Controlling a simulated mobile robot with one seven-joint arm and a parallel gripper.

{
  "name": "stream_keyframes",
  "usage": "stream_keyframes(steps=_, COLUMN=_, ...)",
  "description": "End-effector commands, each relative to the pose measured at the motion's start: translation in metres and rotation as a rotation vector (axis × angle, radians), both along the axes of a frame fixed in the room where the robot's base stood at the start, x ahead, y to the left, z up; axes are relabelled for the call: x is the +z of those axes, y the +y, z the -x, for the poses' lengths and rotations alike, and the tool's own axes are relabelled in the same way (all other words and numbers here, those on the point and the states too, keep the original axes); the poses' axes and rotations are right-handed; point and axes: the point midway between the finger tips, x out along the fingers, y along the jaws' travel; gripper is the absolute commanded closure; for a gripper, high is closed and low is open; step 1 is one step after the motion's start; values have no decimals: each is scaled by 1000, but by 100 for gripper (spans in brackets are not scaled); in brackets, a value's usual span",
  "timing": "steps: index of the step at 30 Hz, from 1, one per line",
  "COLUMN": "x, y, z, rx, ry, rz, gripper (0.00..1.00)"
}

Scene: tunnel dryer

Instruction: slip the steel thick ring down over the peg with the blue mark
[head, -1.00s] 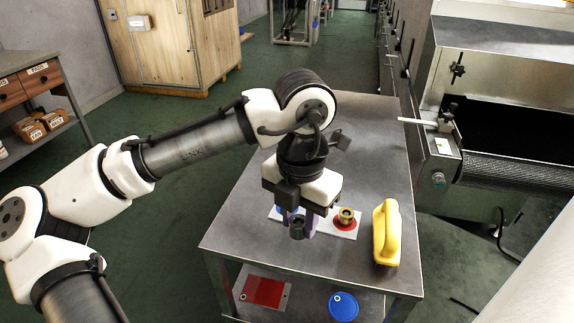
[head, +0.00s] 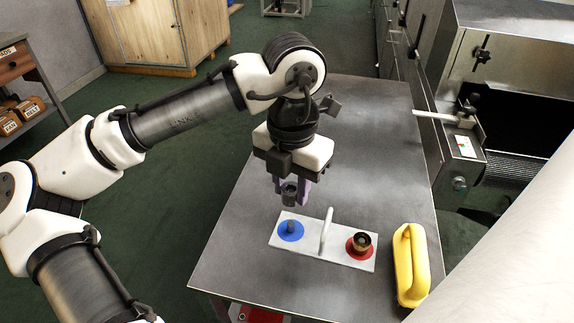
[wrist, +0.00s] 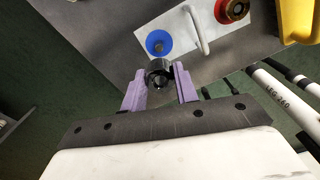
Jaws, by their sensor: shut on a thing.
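My gripper (head: 289,190) points down above the table and is shut on the steel thick ring (head: 290,192). In the wrist view the dark ring (wrist: 160,72) sits between the purple fingertips. The peg with the blue mark (head: 291,228) stands at the left end of a white plate (head: 309,246), with the blue disc around its foot. In the wrist view the blue mark (wrist: 158,42) lies just beyond the ring. The ring is above and apart from the peg, which is bare.
The plate has a white upright handle (head: 326,232) in its middle and a brass ring (head: 361,242) over the red mark on its right. A yellow handled object (head: 410,265) stands to the right. The table (head: 370,150) is clear behind.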

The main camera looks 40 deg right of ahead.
Motion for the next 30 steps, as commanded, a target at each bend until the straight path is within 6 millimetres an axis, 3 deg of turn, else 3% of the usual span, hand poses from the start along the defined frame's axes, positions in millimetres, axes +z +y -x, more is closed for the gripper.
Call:
stream_keyframes(steps=18, x=2, y=-2, z=0, rx=-1, ry=3, rz=6, gripper=97)
stream_keyframes(steps=30, x=-42, y=-2, z=0, rx=1, ry=0, rz=3, gripper=97)
